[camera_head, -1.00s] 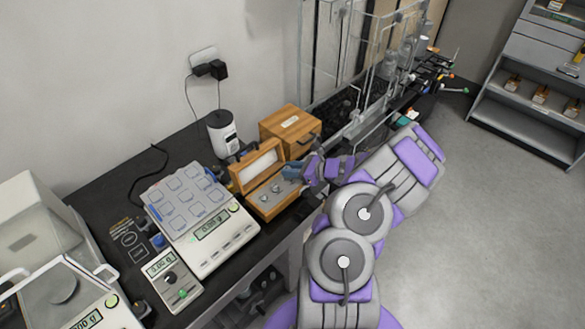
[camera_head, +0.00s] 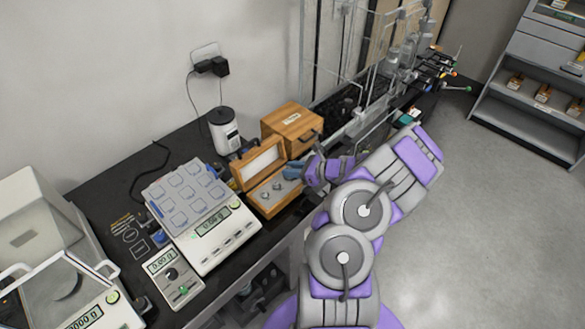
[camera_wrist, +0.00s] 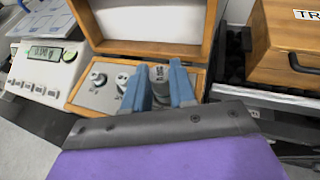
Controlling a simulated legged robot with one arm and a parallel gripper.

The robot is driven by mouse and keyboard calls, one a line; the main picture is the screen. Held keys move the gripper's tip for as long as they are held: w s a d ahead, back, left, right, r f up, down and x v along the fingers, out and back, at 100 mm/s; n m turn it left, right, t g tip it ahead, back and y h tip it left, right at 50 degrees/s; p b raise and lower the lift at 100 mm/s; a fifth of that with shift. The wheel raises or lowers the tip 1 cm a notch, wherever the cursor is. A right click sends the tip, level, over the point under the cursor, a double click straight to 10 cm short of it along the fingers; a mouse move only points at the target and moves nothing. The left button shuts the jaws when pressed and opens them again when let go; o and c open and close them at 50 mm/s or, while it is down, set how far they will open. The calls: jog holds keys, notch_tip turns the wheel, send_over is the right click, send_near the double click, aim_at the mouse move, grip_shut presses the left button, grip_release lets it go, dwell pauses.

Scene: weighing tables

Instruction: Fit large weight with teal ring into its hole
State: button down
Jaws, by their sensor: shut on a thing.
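The wooden weight box (camera_head: 250,181) stands open on the bench with its lid up. In the wrist view its grey insert (camera_wrist: 84,97) holds small metal weights, one at the left (camera_wrist: 98,79) and one nearer the middle (camera_wrist: 122,82). My gripper (camera_wrist: 160,88) has its blue fingers over the right part of the box, shut on a metal weight (camera_wrist: 157,76) that shows between them. It also shows in the head view (camera_head: 293,172). No teal ring shows on the held weight. The fingers hide its lower part and the hole below, so I cannot tell whether it is seated.
A balance (camera_head: 214,232) with a blue-marked tray stands left of the box. A closed wooden box (camera_head: 291,124) stands behind to the right, and a white device (camera_head: 224,130) behind. Glassware and a rack fill the far bench end.

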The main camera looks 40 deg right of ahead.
jog(key=shift+f, duration=0.85)
jog(key=c, duration=0.8)
grip_release()
jog(key=shift+c, duration=0.2)
jog(key=p+v, duration=0.3)
jog(key=v, duration=1.4)
jog(key=shift+s+p, duration=0.2)
jog(key=shift+p, duration=0.15)
jog(key=shift+d+r, duration=0.1)
